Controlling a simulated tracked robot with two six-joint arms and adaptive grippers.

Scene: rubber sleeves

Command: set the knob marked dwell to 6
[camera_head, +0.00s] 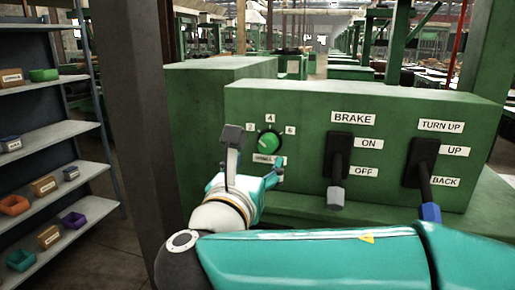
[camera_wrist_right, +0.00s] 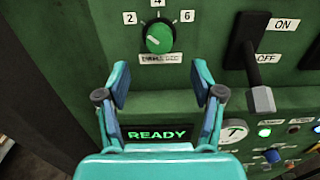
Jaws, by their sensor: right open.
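The green round knob (camera_head: 267,142) is on the front of the green machine panel, with marks 2, 4 and 6 around it. In the right wrist view the knob (camera_wrist_right: 160,38) has a pale pointer mark that seems to point up and left, toward the 2. The label plate (camera_wrist_right: 160,58) below it is too blurred to read surely. My right gripper (camera_head: 253,158) is open and empty in front of the panel. In the wrist view its fingertips (camera_wrist_right: 162,80) are spread wide, below the knob and apart from it. My left gripper is not in view.
Right of the knob are the BRAKE lever (camera_head: 338,170), down by OFF, and the TURN UP lever (camera_head: 422,170), down by BACK. A READY display (camera_wrist_right: 157,134), a gauge (camera_wrist_right: 233,131) and small lights sit lower. A shelf (camera_head: 50,137) with bins stands left, behind a dark post (camera_head: 140,120).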

